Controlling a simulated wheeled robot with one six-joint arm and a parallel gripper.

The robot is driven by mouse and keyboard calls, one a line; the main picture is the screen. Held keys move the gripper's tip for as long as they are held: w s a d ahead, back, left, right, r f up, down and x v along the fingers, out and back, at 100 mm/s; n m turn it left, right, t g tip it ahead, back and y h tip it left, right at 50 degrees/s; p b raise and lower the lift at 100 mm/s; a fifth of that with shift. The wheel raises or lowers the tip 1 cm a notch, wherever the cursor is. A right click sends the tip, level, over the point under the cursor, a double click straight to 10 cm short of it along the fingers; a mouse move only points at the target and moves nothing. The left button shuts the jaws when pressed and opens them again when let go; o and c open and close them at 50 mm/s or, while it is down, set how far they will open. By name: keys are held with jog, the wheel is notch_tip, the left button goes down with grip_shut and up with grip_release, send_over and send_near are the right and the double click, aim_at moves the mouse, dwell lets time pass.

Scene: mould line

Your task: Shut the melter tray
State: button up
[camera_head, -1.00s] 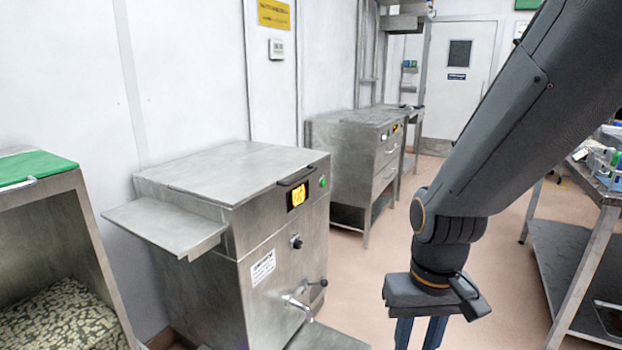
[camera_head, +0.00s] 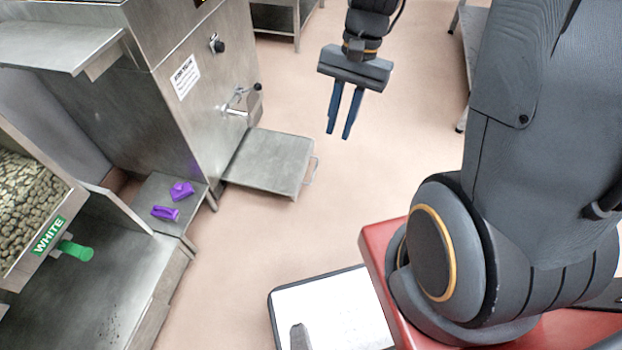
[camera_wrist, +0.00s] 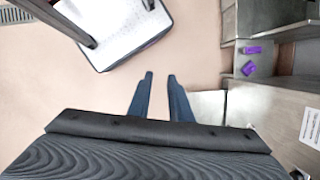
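The melter (camera_head: 190,85) is a steel cabinet with a knob, a label and a tap on its front. The melter tray (camera_head: 268,158) is a flat steel tray sticking out low from the melter's foot, with a thin handle (camera_head: 311,176) at its outer end. Part of the tray shows in the wrist view (camera_wrist: 206,104), beside my fingers. My gripper (camera_head: 338,135) is open and empty, fingers pointing down. It appears to the right of the tray's handle in the head view, apart from it and seemingly higher. The handle is not clear in the wrist view.
Two purple pieces (camera_head: 175,202) lie on a low steel surface left of the tray. A bin marked WHITE (camera_head: 50,237) with a green scoop handle (camera_head: 76,250) stands at the left. The tap (camera_head: 235,103) juts out above the tray. Floor right of the tray is clear.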

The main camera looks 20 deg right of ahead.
jog(key=w+f+m+y+b, duration=0.2)
jog(key=w+f+m+b, duration=0.3)
jog(key=f, duration=0.4)
jog(key=w+f+m+y+b, duration=0.2)
jog(key=w+f+m+b, duration=0.3)
jog(key=f, duration=0.5)
jog(key=m+t+y+b, duration=0.7)
jog(key=m+t+b, duration=0.3)
jog(key=m+b, duration=1.35)
send_near(313, 176)
jog(key=w+a+f, duration=0.1)
jog(key=w+a, duration=0.1)
jog(key=shift+m, duration=0.25)
jog(key=b+x, duration=0.1)
jog(key=x, duration=0.6)
jog(key=shift+s+a+f, duration=0.1)
jog(key=shift+a, duration=0.2)
grip_shut()
